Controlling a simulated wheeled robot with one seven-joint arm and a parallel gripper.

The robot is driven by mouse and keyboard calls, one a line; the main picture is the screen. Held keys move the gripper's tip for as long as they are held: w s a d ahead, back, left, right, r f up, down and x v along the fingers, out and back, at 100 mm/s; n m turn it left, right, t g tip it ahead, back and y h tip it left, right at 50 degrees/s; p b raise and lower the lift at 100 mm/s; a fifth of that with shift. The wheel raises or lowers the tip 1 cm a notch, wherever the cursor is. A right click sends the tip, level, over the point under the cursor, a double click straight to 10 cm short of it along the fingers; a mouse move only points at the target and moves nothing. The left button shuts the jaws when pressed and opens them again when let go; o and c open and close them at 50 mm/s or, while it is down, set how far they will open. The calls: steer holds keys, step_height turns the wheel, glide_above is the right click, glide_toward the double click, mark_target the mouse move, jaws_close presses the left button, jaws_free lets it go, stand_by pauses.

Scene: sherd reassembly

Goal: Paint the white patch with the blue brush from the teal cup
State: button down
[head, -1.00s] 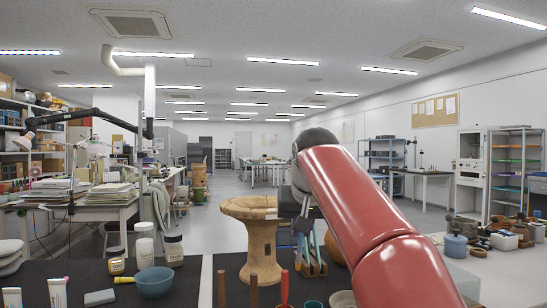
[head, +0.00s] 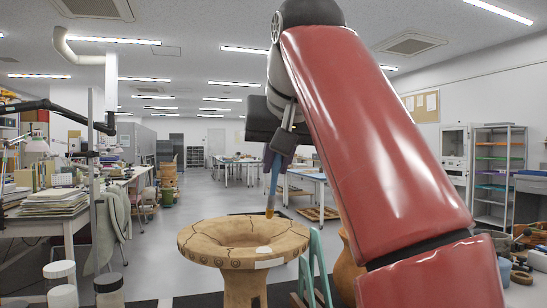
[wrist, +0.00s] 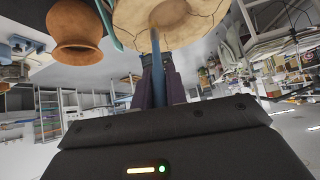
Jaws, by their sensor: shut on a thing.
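My gripper (head: 283,140) is shut on the blue brush (head: 274,180), held nearly upright with its brownish tip down. The brush (wrist: 156,65) also shows between my fingers in the wrist view. Below it stands a tan, cracked, wide-rimmed vessel (head: 205,240), whose rim fills the top of the wrist view (wrist: 180,12). A white patch (head: 268,263) lies on the rim's near edge, with a smaller pale spot (head: 264,250) just above it. The brush tip appears above the rim, apart from the patch; the exact gap is unclear. The teal cup is not in view.

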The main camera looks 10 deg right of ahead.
mark_target(275, 186)
step_height(275, 186, down, 3)
steer(key=shift+s+f+b, duration=0.1)
steer(key=shift+s+b, duration=0.05)
steer(key=shift+b, duration=0.25)
steer(key=shift+f+b, duration=0.55)
steer(key=shift+f, duration=0.25)
steer(key=shift+f+b, duration=0.3)
steer(key=shift+f, duration=0.05)
steer(key=shift+a, duration=0.15)
stand_by(0.5)
steer(key=shift+s+a, duration=0.45)
steer(key=shift+a, duration=0.3)
steer(key=shift+d, duration=0.1)
